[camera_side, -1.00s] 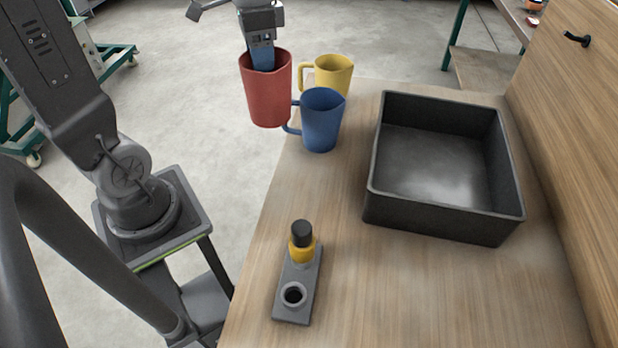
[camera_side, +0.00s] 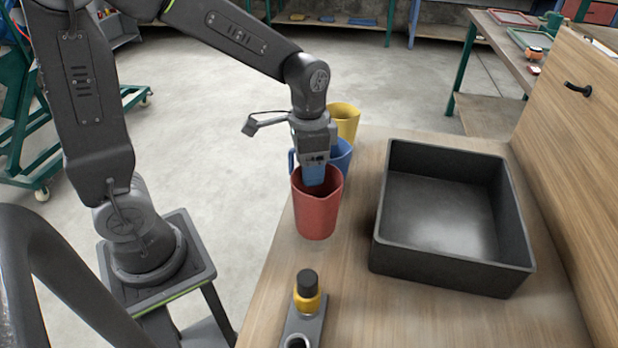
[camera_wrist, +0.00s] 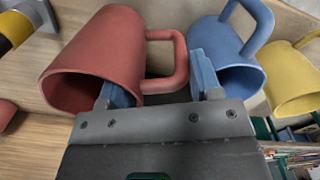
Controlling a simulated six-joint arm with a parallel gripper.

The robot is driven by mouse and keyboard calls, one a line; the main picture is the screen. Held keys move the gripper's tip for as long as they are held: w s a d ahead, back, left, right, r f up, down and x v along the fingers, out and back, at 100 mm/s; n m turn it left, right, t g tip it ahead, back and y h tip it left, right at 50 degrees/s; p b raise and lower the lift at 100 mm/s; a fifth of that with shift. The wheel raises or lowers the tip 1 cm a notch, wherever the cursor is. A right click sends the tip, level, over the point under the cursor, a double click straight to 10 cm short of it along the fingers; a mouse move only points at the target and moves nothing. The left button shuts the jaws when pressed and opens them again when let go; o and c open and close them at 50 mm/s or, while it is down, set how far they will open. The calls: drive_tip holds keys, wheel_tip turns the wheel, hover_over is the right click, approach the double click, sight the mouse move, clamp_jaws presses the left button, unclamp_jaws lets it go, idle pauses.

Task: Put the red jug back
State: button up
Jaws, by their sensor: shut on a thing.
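The red jug (camera_side: 317,213) is upright in the side view, over the near left part of the table. I cannot tell whether its base touches the tabletop. My gripper (camera_side: 314,174) is at its rim, shut on it. In the wrist view my gripper (camera_wrist: 162,84) has its blue fingers around the handle side of the red jug (camera_wrist: 95,62). The blue jug (camera_side: 341,154) stands just behind, partly hidden by my gripper and the red jug. The yellow jug (camera_side: 345,119) stands behind the blue one, partly hidden.
A large empty dark tray (camera_side: 452,266) fills the table's right side. A grey holder (camera_side: 304,330) with a yellow, black-capped bottle (camera_side: 307,293) stands at the front. A wooden panel (camera_side: 572,150) bounds the right. Bare tabletop lies between red jug and tray.

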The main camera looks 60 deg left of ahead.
drive_tip(key=shift+f, duration=1.85)
drive_tip(key=shift+f, duration=0.15)
drive_tip(key=o, duration=1.1)
drive_tip(key=shift+c, duration=0.2)
drive_tip(key=r, duration=1.1)
drive_tip(key=shift+a+r, duration=0.2)
drive_tip(key=shift+s+r, duration=0.15)
drive_tip(key=shift+r, duration=0.35)
drive_tip(key=s+r+n+t, duration=0.1)
drive_tip(key=s+n+t, duration=0.3)
drive_tip(key=s, duration=0.7)
drive_tip(key=shift+r+t, duration=0.3)
drive_tip(key=shift+t, duration=0.5)
